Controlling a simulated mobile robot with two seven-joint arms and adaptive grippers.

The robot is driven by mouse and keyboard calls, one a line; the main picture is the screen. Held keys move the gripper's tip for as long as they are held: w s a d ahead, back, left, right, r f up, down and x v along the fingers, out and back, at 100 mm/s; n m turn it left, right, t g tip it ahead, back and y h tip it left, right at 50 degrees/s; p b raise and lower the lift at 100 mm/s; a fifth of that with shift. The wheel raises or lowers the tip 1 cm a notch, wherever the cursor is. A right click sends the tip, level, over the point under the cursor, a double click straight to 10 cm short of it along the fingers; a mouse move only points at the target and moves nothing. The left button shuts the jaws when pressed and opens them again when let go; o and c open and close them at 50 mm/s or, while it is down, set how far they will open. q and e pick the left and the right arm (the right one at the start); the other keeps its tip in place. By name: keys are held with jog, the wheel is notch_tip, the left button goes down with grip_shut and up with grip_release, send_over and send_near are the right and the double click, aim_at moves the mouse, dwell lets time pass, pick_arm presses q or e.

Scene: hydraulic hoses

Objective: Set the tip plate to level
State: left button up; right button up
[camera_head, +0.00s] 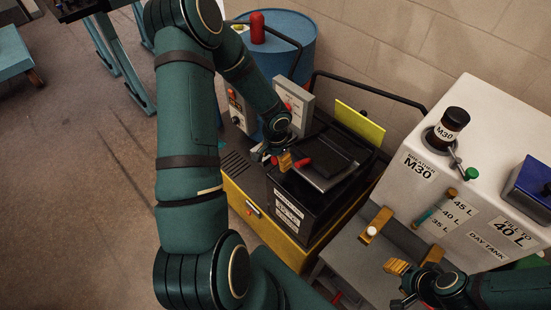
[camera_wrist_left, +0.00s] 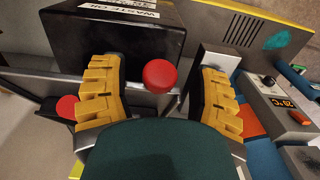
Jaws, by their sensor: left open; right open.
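The tip plate (camera_head: 328,170), a dark grey plate, lies on top of the black waste oil box (camera_head: 290,205) on the yellow cart. It appears tilted in the head view. A red knob (camera_head: 303,163) is at its near left edge. My left gripper (camera_head: 285,160) is right beside this knob. In the left wrist view a round red knob (camera_wrist_left: 160,75) lies between the open yellow fingers, without clear contact. My right gripper (camera_head: 400,283) is open and empty at the lower right, in front of the white day tank.
The white day tank (camera_head: 480,170) stands at the right with an M30 breather (camera_head: 446,130) on it. A blue drum (camera_head: 278,50) stands behind the cart. A control box (camera_head: 293,105) and a yellow panel (camera_head: 360,122) rise behind the plate.

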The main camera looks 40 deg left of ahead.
pick_arm(q)
grip_shut()
notch_tip(320, 180, down, 11)
jog(key=s+t+b, duration=0.1)
jog(key=s+b, duration=0.1)
jog(key=b, duration=1.3)
jog(key=shift+s, duration=0.4)
pick_arm(e)
notch_tip(320, 180, down, 16)
jog(key=s, duration=0.2)
jog(key=shift+a+g, duration=0.35)
jog(key=shift+g, duration=0.05)
jog(key=shift+r, duration=0.1)
pick_arm(q)
grip_release()
jog(key=shift+a, duration=0.1)
jog(key=shift+w+r, duration=0.1)
